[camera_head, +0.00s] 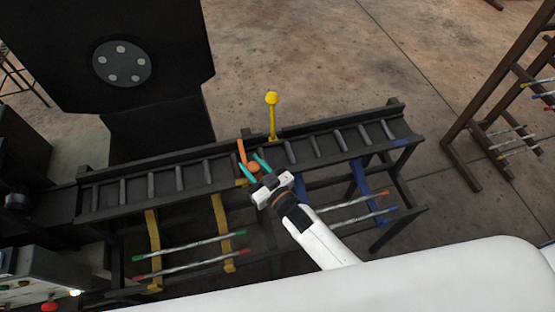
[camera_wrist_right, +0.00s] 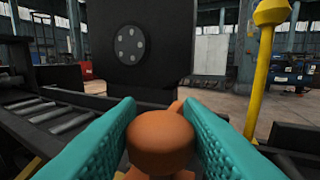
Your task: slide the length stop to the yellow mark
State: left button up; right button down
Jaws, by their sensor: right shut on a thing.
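The length stop (camera_head: 241,150) is orange, with an upright arm and a rounded knob, on the dark roller conveyor (camera_head: 205,205). My right gripper (camera_head: 255,168) has teal fingers closed around the knob. In the right wrist view the orange knob (camera_wrist_right: 160,140) sits between the two teal fingers (camera_wrist_right: 158,130). The yellow mark (camera_head: 272,115) is an upright post with a round top, at the conveyor's back rail, a little right of the stop. It also shows at the right of the right wrist view (camera_wrist_right: 257,70). My left gripper is not in view.
A black machine with a bolted grey disc (camera_head: 122,64) stands behind the conveyor's left part. Rods with green and red ends (camera_head: 190,243) lie on yellow brackets below. Blue brackets (camera_head: 373,190) hold more rods at right. A brown rack (camera_head: 470,130) stands far right.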

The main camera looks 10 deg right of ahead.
jog(key=shift+s+a, duration=0.2)
jog(key=shift+a, duration=1.8)
jog(key=c, duration=1)
grip_release()
jog(key=shift+a, duration=0.2)
jog(key=shift+d, duration=0.15)
jog(key=shift+s+d+f, duration=0.15)
jog(key=shift+s+d, duration=0.05)
jog(key=shift+s, duration=0.15)
jog(key=b+v, duration=0.1)
jog(key=v, duration=1)
